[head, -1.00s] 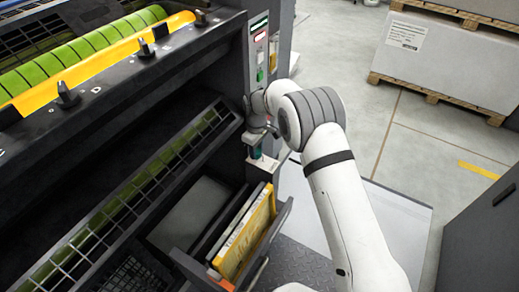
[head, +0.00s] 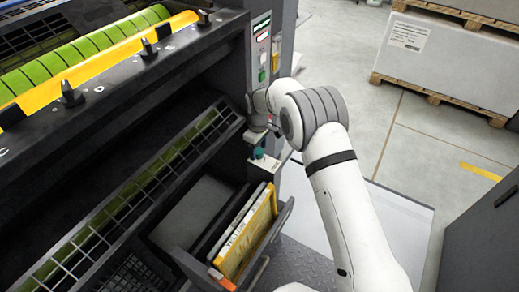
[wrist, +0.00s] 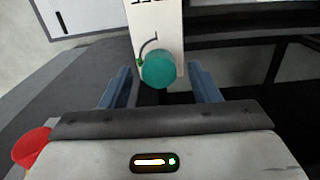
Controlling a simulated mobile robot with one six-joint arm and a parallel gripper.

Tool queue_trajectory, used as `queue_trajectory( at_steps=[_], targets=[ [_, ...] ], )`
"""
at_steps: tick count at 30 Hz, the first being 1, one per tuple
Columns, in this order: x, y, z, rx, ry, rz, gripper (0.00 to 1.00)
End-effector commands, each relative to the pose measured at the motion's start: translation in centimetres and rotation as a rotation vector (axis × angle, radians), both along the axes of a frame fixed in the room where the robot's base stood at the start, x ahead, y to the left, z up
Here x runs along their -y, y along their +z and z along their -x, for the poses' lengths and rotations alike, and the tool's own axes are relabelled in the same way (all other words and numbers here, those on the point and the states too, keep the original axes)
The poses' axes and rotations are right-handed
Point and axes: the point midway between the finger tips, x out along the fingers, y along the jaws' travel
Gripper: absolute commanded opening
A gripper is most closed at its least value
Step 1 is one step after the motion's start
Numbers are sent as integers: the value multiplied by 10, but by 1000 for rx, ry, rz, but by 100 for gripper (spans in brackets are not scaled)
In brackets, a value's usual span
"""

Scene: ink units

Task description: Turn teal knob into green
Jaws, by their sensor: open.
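The teal knob (wrist: 158,68) is round and sits on a white panel (wrist: 172,18) in the wrist view. A dark curved line runs at its upper left, with a small green mark (wrist: 140,62) at the lower end, close to the knob's left edge. My gripper (wrist: 158,72) is open, with one blue-grey finger on each side of the knob and visible gaps to both. No pointer shows clearly on the knob. In the head view the teal knob (head: 258,153) is small and partly hidden below my gripper (head: 262,137).
An open drawer (head: 284,218) with yellow folders (head: 247,235) lies below the knob. The dark press (head: 180,85) with black levers fills the left. A red round thing (wrist: 31,149) shows at the wrist view's lower left. Open floor (head: 385,140) lies right of my arm.

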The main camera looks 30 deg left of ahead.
Motion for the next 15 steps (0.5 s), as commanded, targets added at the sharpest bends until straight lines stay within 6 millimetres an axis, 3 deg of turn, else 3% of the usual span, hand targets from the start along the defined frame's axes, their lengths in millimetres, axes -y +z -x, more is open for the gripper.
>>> queue_trajectory(
  at_steps=[9, 15],
  targets=[
    [-1, 53, 1, 1, 0, -2, 56],
    [0, 72, 1, -1, 1, 0, 56]
  ],
)
